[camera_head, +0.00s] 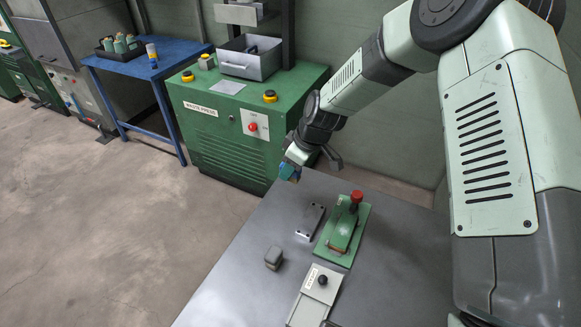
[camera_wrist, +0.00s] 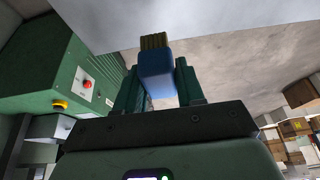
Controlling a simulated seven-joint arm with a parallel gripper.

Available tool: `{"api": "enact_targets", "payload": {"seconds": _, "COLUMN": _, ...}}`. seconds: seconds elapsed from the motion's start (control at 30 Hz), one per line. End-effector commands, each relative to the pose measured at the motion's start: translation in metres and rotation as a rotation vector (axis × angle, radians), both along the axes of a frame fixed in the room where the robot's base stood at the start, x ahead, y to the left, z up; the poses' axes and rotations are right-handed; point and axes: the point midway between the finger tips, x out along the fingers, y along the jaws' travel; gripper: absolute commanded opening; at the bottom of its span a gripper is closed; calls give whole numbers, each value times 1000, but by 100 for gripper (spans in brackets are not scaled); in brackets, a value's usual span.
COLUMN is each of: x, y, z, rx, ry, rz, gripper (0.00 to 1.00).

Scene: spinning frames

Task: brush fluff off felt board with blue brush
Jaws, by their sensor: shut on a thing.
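My gripper (camera_head: 291,169) is above the far left edge of the grey table in the head view. It is shut on the blue brush (camera_wrist: 157,72), whose tan bristles (camera_wrist: 154,42) point away from the fingers in the wrist view. The brush also shows as a small blue patch (camera_head: 287,172) in the head view. A green board (camera_head: 358,222) with a red knob and a raised green part lies on the table, to the right of and nearer than my gripper. I cannot tell if it is the felt board. A small pale spot shows on it; I cannot make out fluff.
The table's front left is clear.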

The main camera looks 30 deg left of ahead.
Motion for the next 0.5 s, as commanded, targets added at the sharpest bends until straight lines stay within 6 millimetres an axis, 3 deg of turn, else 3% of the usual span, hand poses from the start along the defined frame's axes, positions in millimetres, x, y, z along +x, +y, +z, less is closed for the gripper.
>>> {"api": "enact_targets", "payload": {"seconds": 0.17, "x": 2, "y": -10, "z": 0, "rx": -1, "ry": 1, "rz": -5, "gripper": 14}}
{"api": "enact_targets", "payload": {"seconds": 0.27, "x": 5, "y": -35, "z": 1, "rx": -4, "ry": 3, "rz": -11, "gripper": 14}}
{"api": "enact_targets", "payload": {"seconds": 0.5, "x": -1, "y": -121, "z": 8, "rx": -4, "ry": 7, "rz": -15, "gripper": 14}}
